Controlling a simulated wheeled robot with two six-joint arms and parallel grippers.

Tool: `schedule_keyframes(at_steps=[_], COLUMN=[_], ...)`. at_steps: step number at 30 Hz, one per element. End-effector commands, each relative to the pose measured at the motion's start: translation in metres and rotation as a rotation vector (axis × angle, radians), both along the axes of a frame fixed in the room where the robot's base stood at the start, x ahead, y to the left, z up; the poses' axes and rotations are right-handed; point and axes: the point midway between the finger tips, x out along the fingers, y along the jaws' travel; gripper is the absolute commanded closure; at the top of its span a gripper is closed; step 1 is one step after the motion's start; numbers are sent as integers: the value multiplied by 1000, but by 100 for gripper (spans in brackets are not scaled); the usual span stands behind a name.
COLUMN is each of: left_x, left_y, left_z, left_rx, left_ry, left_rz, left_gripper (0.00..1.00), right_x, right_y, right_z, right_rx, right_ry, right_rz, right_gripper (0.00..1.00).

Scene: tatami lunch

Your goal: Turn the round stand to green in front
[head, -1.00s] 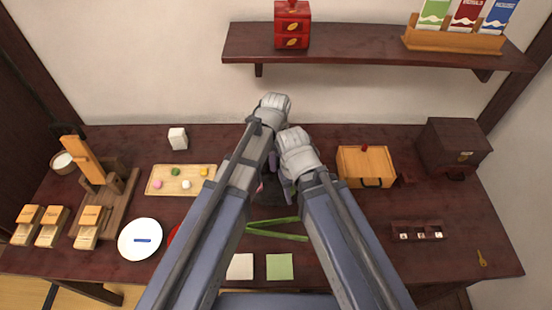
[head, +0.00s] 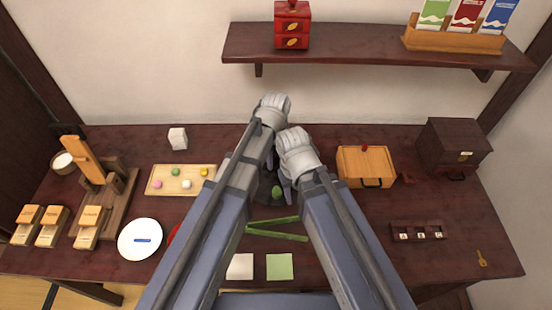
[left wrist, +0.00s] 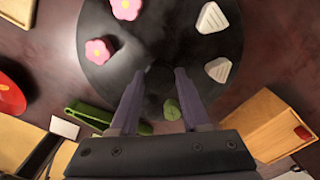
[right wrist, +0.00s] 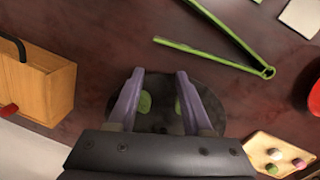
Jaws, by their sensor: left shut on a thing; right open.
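The round stand (left wrist: 205,50) is a dark disc on the table, mostly hidden by my arms in the head view. In the left wrist view it carries pink flower pieces (left wrist: 97,51), white triangular pieces (left wrist: 216,69) and green pieces (left wrist: 172,109). My left gripper (left wrist: 161,76) is shut on the dark knob (left wrist: 158,80) at its middle. In the head view a green piece (head: 276,192) shows at the stand's front, between my arms. My right gripper (right wrist: 160,74) is open above the stand, with green pieces (right wrist: 144,102) visible between and beside its fingers.
Green tongs (head: 277,228) lie in front of the stand. A wooden board with small sweets (head: 160,191) is to the left, beside a white plate (head: 140,250). A wooden box (head: 365,160) stands to the right. A shelf (head: 350,47) hangs above.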

Motion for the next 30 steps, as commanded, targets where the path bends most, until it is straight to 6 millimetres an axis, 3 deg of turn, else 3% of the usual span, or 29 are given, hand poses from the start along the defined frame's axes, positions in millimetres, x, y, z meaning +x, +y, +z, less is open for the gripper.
schedule_keyframes(at_steps=[30], left_x=[0], left_y=[0], left_z=[0], left_rx=[-1], left_ry=[1], left_rz=[-414], left_gripper=[100], right_x=[0], right_y=[0], right_z=[0], right_rx=[0], right_ry=[0], right_rz=[0], right_gripper=[50])
